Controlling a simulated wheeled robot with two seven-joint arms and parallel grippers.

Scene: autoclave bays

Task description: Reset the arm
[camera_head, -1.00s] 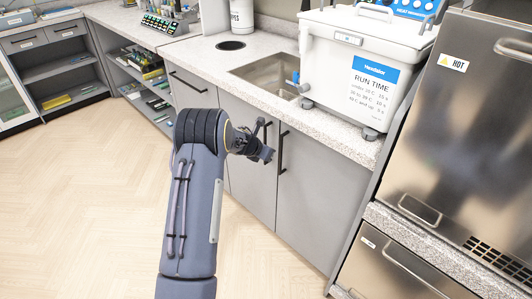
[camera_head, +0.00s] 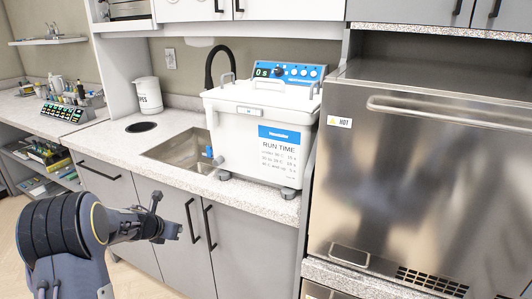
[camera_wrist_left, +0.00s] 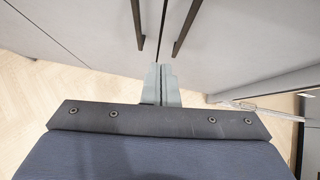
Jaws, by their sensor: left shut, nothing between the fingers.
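My left arm comes in at the lower left of the head view, bent at a dark ribbed joint. My left gripper (camera_head: 174,231) is in front of the grey cabinet doors below the counter. It is shut and empty. In the left wrist view its closed fingers (camera_wrist_left: 160,82) point toward the two dark door handles (camera_wrist_left: 158,28), and I cannot tell the exact gap to them. My right gripper is in neither view.
A white water bath (camera_head: 262,130) labelled RUN TIME stands on the counter beside the sink (camera_head: 185,150). A steel unit marked HOT (camera_head: 420,180) fills the right. Pale wooden floor (camera_wrist_left: 30,80) is clear.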

